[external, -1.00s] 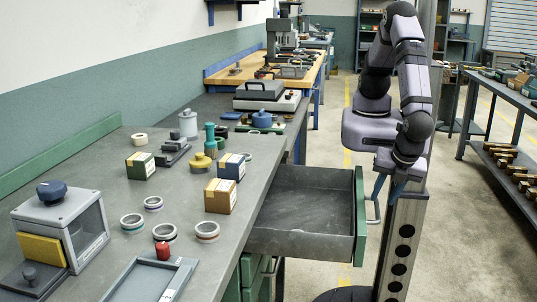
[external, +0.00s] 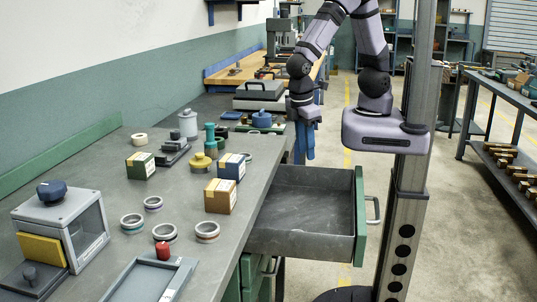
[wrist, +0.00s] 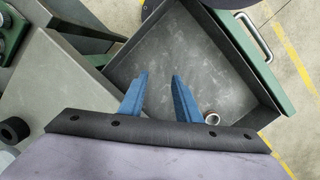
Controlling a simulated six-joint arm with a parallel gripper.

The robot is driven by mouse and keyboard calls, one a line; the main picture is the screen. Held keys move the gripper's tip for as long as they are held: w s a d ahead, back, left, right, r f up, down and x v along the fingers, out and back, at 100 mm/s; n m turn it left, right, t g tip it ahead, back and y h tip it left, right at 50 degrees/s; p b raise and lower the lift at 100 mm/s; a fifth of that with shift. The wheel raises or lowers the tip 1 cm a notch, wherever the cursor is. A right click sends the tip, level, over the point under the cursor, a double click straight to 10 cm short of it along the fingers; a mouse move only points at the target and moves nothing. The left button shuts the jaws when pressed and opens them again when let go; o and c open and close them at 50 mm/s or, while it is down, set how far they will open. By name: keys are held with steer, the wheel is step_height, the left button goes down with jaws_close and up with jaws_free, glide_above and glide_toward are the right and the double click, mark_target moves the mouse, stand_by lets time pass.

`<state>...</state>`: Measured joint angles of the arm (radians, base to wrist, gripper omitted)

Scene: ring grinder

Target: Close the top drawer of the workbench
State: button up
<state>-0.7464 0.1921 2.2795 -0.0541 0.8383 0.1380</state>
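The top drawer (external: 300,205) of the grey workbench (external: 100,175) stands pulled out, with its green front (external: 360,215) and metal handle (external: 375,210) facing right. In the wrist view the drawer's grey inside (wrist: 200,65) shows, with the handle (wrist: 254,37) at the upper right. My gripper (external: 306,156) is beyond the far side of the drawer, above its level and close to the bench edge. In the wrist view my gripper's blue fingers (wrist: 160,75) are apart with nothing between them. It does not appear to touch the drawer.
A small ring (wrist: 212,118) lies in the drawer. Several rings, boxes such as the orange one (external: 220,196), and a grey machine (external: 62,218) stand on the bench. The floor right of the drawer is clear up to my column. Another bench (external: 510,90) stands farther right.

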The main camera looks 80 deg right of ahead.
steer(key=w+d+r+m+t+y, duration=0.1)
steer(key=d+m, duration=0.6)
steer(key=d, duration=1)
steer(key=shift+w+d+r+y, duration=0.15)
steer(key=shift+w+r+y, duration=0.15)
steer(key=shift+w+r, duration=0.15)
steer(key=a+n+g, duration=0.1)
steer(key=a+n, duration=0.3)
steer(key=a, duration=0.7)
steer(key=n+t+h+b, duration=0.25)
steer(key=n+h, duration=0.25)
steer(key=n, duration=0.8)
glide_toward(378, 211)
steer(key=shift+t, duration=0.25)
steer(key=shift+s+p+x, duration=0.2)
steer(key=shift+p+x, duration=1)
steer(key=shift+x, duration=2.6)
